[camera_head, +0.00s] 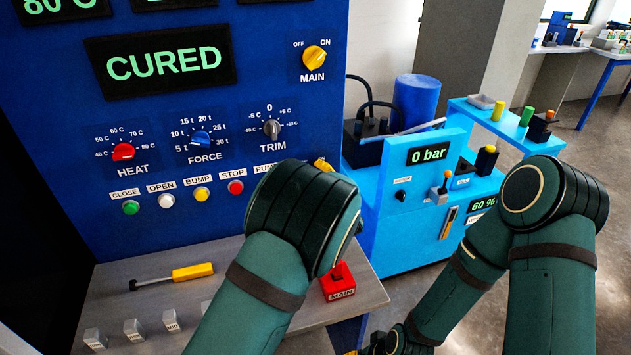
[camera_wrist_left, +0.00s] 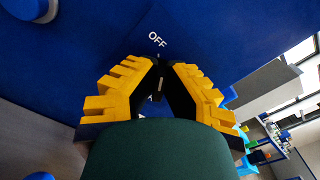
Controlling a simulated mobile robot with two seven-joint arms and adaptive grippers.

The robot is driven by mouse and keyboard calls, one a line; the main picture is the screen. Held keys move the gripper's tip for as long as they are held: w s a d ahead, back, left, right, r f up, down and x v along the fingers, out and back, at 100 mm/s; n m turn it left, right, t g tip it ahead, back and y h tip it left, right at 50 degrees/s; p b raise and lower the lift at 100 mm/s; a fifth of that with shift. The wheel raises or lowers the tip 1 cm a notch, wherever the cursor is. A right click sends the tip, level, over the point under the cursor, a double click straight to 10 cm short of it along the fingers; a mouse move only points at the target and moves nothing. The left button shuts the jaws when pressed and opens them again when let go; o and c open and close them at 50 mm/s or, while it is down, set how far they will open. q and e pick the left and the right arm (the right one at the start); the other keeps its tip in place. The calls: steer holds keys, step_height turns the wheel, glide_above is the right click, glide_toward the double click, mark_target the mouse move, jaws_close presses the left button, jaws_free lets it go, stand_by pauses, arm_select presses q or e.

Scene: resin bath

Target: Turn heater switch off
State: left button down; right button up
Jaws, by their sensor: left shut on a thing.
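My left gripper (camera_wrist_left: 159,68) has yellow, ridged fingers, closed together at their tips against the blue panel (camera_wrist_left: 90,60), right by a white OFF label (camera_wrist_left: 157,40). It is shut on a small part there, taken to be the heater switch, which the fingers almost wholly hide. In the head view my left wrist covers that spot, and only a yellow bit of the left gripper (camera_head: 322,165) shows beside the panel's right edge. No heater label is readable. My right arm hangs at the right; its hand is cut off at the bottom edge, so its fingers cannot be judged.
The blue press panel (camera_head: 60,110) carries a CURED display (camera_head: 160,63), HEAT, FORCE and TRIM knobs and several buttons. Below, a grey shelf (camera_head: 120,280) holds a yellow-handled tool (camera_head: 190,272) and a red MAIN block (camera_head: 338,283). A light-blue pump unit (camera_head: 400,240) stands right.

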arm_select(q)
steer(key=shift+w+a+r+n+b, duration=0.1)
steer(key=shift+a+r+n+b, duration=0.1)
steer(key=shift+n+b, duration=0.75)
steer(key=shift+n, duration=0.25)
steer(key=c, duration=1.1)
jaws_free()
steer(key=shift+o, duration=0.2)
steer(key=shift+w+f, duration=0.1)
steer(key=shift+f, duration=0.05)
steer(key=v, duration=1.2)
